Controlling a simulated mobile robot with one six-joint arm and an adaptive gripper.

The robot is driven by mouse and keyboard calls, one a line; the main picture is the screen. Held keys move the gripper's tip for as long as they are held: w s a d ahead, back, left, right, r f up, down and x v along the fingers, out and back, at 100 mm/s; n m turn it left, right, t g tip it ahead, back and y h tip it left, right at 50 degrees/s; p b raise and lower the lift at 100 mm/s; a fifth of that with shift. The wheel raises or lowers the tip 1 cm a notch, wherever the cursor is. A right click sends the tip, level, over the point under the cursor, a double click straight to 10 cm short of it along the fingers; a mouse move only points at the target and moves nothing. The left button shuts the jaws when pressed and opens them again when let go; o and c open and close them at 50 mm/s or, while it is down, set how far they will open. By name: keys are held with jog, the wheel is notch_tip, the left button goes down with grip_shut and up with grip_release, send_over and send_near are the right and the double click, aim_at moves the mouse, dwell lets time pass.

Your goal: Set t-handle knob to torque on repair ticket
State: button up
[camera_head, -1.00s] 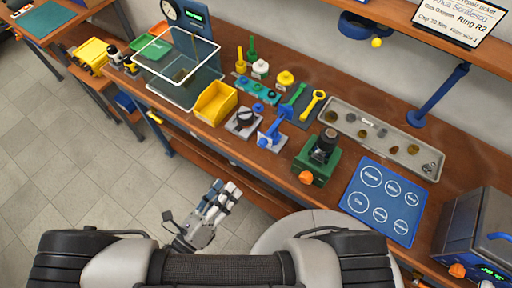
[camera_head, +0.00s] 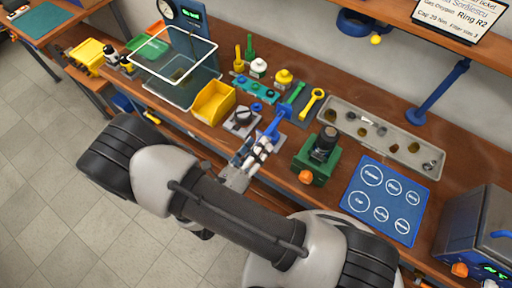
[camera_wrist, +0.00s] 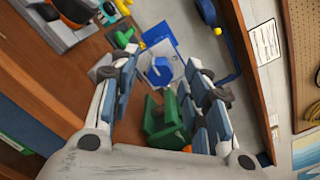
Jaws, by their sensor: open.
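A blue T-shaped handle (camera_head: 276,122) sits near the bench's front edge in the head view. I take it to be the t-handle knob. In the wrist view a blue knob (camera_wrist: 158,72) on a pale mount shows beyond and between my fingers. My gripper (camera_head: 262,146) is open and empty just in front of the blue handle, with its fingers partly overlapping it in the head view. It also shows in the wrist view (camera_wrist: 164,85), fingers spread wide. Contact cannot be told.
A green fixture (camera_head: 311,165) with a black cylinder stands right of my gripper. A black-knobbed block (camera_head: 240,122) and yellow bin (camera_head: 213,102) are to the left.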

jog(key=shift+c, duration=0.4)
grip_shut()
dwell(0.4)
jog(key=shift+m+b, duration=3.6)
jog(key=shift+m, duration=5.3)
